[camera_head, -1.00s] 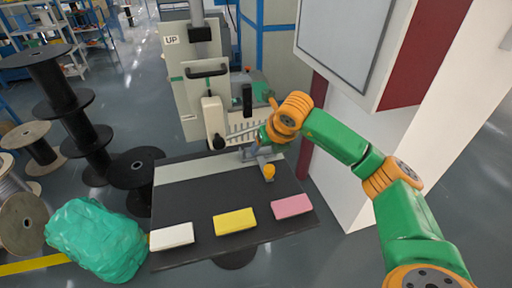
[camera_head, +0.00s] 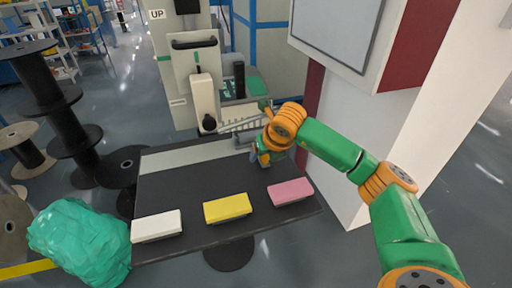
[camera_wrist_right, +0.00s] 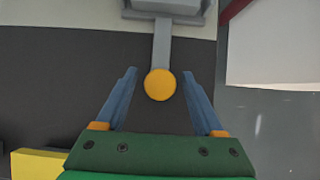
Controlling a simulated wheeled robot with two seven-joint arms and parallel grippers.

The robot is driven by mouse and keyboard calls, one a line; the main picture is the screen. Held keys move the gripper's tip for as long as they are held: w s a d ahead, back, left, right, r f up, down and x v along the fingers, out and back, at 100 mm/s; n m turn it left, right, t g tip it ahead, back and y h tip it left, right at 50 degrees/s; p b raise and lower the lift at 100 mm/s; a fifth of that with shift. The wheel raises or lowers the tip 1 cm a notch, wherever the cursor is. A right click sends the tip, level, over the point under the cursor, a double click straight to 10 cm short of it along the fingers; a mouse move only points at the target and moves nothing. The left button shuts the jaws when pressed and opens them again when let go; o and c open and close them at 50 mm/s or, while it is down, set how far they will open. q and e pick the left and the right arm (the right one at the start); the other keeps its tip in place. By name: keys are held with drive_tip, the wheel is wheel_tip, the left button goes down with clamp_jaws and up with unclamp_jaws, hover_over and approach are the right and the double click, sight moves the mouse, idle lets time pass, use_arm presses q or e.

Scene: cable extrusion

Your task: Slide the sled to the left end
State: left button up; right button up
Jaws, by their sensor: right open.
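The sled is a grey block on a short rod with a round orange-yellow knob (camera_wrist_right: 160,84). In the right wrist view the grey block (camera_wrist_right: 170,8) is at the top edge, with the rod running down to the knob. My right gripper (camera_wrist_right: 160,104) is open, its two blue-grey fingers on either side of the knob with gaps on both sides. In the head view the right gripper (camera_head: 264,157) covers the knob, and part of the grey sled (camera_head: 243,142) shows at the right part of the table's light strip (camera_head: 185,156). My left gripper is not in view.
The dark table (camera_head: 190,188) carries a white block (camera_head: 156,226), a yellow block (camera_head: 227,208) and a pink block (camera_head: 290,191) along its front. A machine (camera_head: 205,85) stands behind it. A white pillar (camera_head: 350,190) is close on the right. The table left of the sled is clear.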

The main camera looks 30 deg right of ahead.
drive_tip(key=c, duration=1.1)
drive_tip(key=shift+w+a, duration=0.2)
drive_tip(key=shift+a, duration=0.75)
drive_tip(key=shift+w+a, duration=0.2)
drive_tip(key=shift+a, duration=0.65)
drive_tip(key=shift+w+a, duration=0.25)
drive_tip(key=shift+a, duration=0.55)
drive_tip(key=shift+w+a, duration=0.2)
drive_tip(key=shift+a, duration=0.65)
drive_tip(key=shift+w+a, duration=0.1)
drive_tip(key=shift+a, duration=0.45)
drive_tip(key=shift+w+a, duration=0.25)
drive_tip(key=shift+a, duration=0.7)
drive_tip(key=shift+w+a, duration=0.2)
drive_tip(key=shift+a, duration=0.75)
drive_tip(key=shift+w+a, duration=0.25)
drive_tip(key=shift+a, duration=0.7)
